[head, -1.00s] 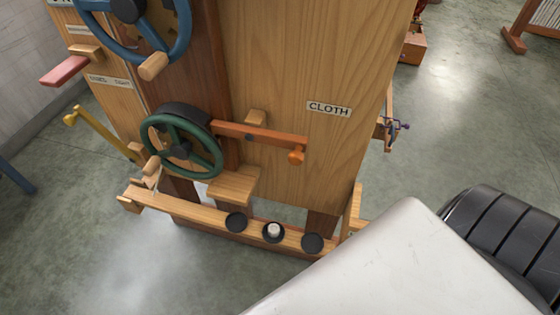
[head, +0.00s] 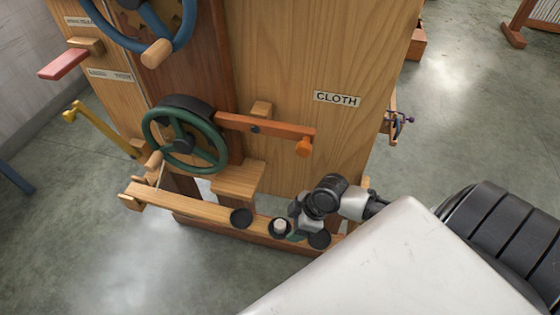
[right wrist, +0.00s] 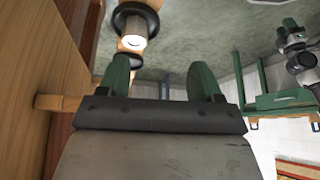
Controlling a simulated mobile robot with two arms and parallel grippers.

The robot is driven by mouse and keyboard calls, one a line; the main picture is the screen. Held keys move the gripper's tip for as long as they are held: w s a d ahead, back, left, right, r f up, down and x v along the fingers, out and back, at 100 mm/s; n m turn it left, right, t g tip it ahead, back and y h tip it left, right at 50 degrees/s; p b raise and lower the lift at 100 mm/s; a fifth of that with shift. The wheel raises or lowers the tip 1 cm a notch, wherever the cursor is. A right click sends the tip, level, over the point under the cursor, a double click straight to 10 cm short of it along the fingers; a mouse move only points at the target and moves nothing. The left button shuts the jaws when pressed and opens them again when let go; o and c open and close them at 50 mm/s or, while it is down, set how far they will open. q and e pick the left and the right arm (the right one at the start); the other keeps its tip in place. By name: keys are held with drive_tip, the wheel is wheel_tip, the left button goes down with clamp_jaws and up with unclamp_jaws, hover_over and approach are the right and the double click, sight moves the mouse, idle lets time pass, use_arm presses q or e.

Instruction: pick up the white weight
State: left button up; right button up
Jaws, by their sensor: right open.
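The white weight (head: 280,225) is a small pale cylinder standing in the middle black dish (head: 271,232) on the low wooden rail. In the right wrist view the weight (right wrist: 134,36) shows at the upper left, past the left fingertip and outside the gap between the fingers. My right gripper (head: 293,234) is just to the right of the weight in the head view, low over the rail. In the right wrist view its green fingers (right wrist: 160,75) are apart, with nothing between them.
Empty black dishes lie on the rail (head: 178,205) to the left (head: 241,218) and right (head: 319,240) of the weight. Above are a green handwheel (head: 218,157), an orange lever (head: 262,126) and a wooden block (head: 238,180). Floor is clear in front of the rail.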

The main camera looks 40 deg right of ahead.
sight(280, 224)
drive_tip(key=w+d+r+n, duration=0.2)
drive_tip(key=d+r, duration=0.1)
drive_tip(key=shift+y, duration=0.4)
drive_tip(key=x, duration=0.4)
drive_tip(key=shift+w+d, duration=0.1)
drive_tip(key=shift+w, duration=0.15)
drive_tip(key=shift+d+x, duration=0.1)
drive_tip(key=shift+x, duration=1.45)
drive_tip(key=shift+d+x, duration=0.15)
drive_tip(key=shift+x, duration=1.4)
drive_tip(key=shift+s+f, duration=0.1)
drive_tip(key=shift+f, duration=0.05)
drive_tip(key=c, duration=1.1)
